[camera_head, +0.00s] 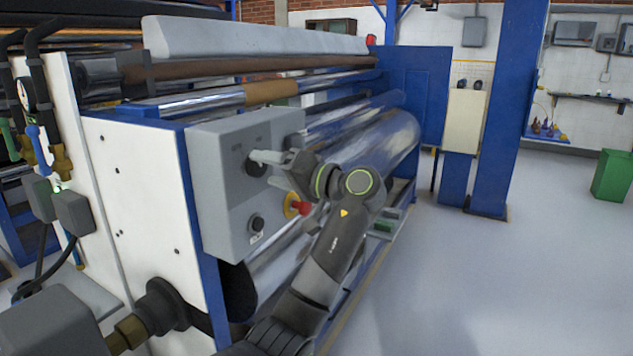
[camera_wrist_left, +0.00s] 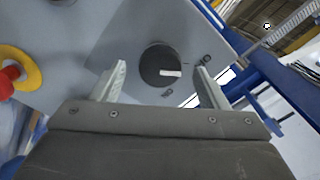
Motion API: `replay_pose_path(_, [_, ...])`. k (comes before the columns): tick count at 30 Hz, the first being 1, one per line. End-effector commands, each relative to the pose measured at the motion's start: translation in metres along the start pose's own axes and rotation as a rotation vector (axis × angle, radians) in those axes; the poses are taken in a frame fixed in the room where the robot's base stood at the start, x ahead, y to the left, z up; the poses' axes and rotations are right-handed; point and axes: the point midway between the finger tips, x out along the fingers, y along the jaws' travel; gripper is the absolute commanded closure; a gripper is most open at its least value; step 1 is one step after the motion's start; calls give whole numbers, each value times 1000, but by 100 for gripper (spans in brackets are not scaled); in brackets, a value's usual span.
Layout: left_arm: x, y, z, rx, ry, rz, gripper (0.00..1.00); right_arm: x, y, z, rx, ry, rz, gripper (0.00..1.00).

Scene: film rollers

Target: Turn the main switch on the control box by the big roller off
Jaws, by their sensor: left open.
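The grey control box (camera_head: 222,190) is on the end of the roller machine, by the big shiny roller (camera_head: 385,145). Its main switch (camera_head: 253,169) is a round black knob, partly covered by my left gripper in the head view. In the left wrist view the knob (camera_wrist_left: 152,62) shows clearly, its white pointer toward picture right, with small marks beside it too small to read surely. My left gripper (camera_head: 262,161) is open, with one finger on each side of the knob; I cannot tell whether they touch it. My right gripper is out of view.
A red emergency button on a yellow ring (camera_head: 290,206) and a smaller black knob (camera_head: 257,223) sit lower on the box. A blue post (camera_head: 510,100) stands behind to the right. The grey floor (camera_head: 490,285) on the right is clear; a green bin (camera_head: 612,175) stands far off.

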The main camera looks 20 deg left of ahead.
Motion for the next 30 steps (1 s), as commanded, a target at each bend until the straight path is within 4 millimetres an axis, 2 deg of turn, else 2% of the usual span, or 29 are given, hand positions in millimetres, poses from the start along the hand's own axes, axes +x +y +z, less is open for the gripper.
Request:
replay_pose_path(1, [-13, 3, 1, 0, 3, 6, 32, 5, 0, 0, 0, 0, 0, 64])
replay_pose_path(9, [-81, 3, 1, 2, 4, 6, 32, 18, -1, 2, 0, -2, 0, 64])
replay_pose_path(15, [-123, 2, 1, 2, 3, 4, 32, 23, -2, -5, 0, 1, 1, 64])
replay_pose_path(21, [-145, 2, 1, 2, 1, 1, 32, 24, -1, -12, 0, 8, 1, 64])
replay_pose_path(30, [-150, 1, 0, 2, 0, 1, 32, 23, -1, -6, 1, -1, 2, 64])
